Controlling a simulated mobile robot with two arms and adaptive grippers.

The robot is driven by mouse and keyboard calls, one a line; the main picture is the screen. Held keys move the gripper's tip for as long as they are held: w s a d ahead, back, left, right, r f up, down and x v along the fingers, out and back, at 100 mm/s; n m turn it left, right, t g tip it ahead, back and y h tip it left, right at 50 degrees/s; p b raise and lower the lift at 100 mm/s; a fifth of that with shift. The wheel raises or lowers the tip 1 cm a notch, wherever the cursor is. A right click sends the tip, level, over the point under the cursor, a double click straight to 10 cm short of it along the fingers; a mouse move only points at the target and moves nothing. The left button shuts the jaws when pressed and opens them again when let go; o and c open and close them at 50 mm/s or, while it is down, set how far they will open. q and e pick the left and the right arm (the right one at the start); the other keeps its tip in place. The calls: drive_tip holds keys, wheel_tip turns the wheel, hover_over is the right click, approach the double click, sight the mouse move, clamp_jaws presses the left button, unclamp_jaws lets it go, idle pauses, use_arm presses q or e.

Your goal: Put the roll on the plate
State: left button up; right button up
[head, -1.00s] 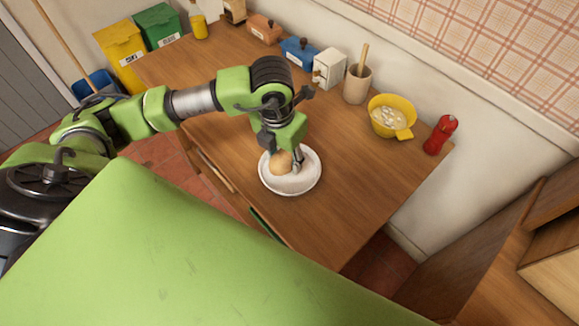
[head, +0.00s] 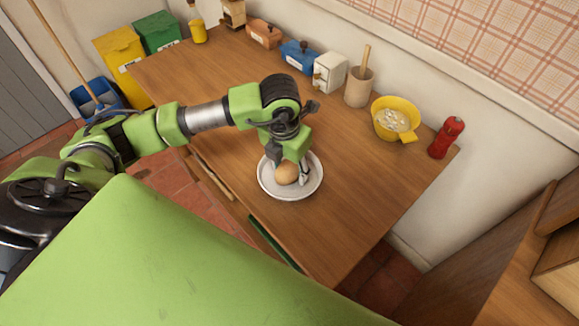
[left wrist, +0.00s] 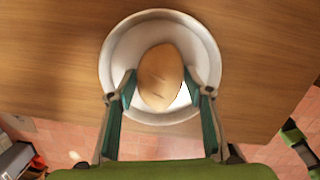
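The roll (head: 287,174) is a tan, oval bread roll. The white round plate (head: 270,188) lies on the wooden table near its front edge. My left gripper (head: 289,172) points down over the plate with a finger on each side of the roll, shut on it. In the left wrist view, the roll (left wrist: 160,78) sits between the two teal fingertips, inside the outline of the plate (left wrist: 112,40). I cannot tell whether its underside touches the plate. My right gripper is not in view.
Along the wall stand a blue box (head: 299,55), a white box (head: 329,73), a utensil pot (head: 358,88), a yellow bowl (head: 393,119) and a red shaker (head: 446,138). The tabletop (head: 350,190) right of the plate is bare. A green-edged drawer (head: 273,243) below looks slightly open.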

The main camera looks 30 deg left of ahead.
sight(286, 170)
use_arm(q)
drive_tip(key=shift+o, duration=0.3)
drive_tip(key=shift+r, duration=0.2)
wheel_tip(286, 170, up, 12)
drive_tip(key=s+b, duration=0.1)
drive_tip(key=shift+s, duration=0.25)
drive_tip(key=shift+f, duration=0.15)
idle(0.3)
